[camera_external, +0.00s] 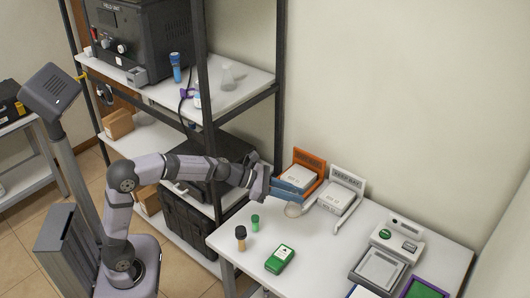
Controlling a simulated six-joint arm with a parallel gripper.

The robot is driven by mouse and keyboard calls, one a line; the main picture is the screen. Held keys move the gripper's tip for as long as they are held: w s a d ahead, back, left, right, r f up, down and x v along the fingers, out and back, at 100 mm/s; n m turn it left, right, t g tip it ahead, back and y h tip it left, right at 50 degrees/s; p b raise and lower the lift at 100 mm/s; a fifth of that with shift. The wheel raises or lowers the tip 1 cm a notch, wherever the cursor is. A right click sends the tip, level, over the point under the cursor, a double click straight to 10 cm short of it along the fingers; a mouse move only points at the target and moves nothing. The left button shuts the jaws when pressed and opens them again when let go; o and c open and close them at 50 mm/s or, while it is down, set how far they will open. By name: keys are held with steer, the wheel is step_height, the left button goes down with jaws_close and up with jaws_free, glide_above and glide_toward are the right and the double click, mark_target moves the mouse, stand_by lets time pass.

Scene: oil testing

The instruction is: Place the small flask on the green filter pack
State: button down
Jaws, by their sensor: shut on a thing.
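My gripper (290,195) is shut on a small clear, rounded object, likely the small flask (293,210). It is at the back left of the white table, in front of the orange and white holders. The fingers partly cover it, and I cannot tell whether it touches the table. A green item with a white label (280,258) lies flat near the table's front edge. A green panel in a purple frame (425,289) is at the lower right, cut off by the picture edge. I cannot tell which of these is the green filter pack.
An orange holder (312,159) and a white holder (346,180) stand at the back. A black-topped vial (240,240) and a green vial (255,222) stand at the left. A scale (381,268) and a device (398,236) are at the right. The table's middle is clear.

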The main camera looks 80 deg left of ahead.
steer(key=s+d+f+m+h, duration=0.25)
steer(key=s+d, duration=0.25)
steer(key=d, duration=0.4)
steer(key=shift+g, duration=0.4)
steer(key=shift+s+a+f+b, duration=0.1)
steer(key=shift+f+b, duration=0.25)
steer(key=shift+f, duration=1.3)
steer(key=shift+w+a+f+b, duration=0.15)
steer(key=shift+f+b, duration=0.2)
steer(key=shift+f, duration=1.25)
steer(key=shift+s+a+f+b, duration=0.15)
steer(key=shift+f+b, duration=0.2)
steer(key=shift+f, duration=1.3)
steer(key=shift+f, duration=0.1)
steer(key=shift+f, duration=0.15)
steer(key=c, duration=1.5)
jaws_free()
steer(key=shift+c, duration=0.2)
steer(key=shift+r, duration=0.2)
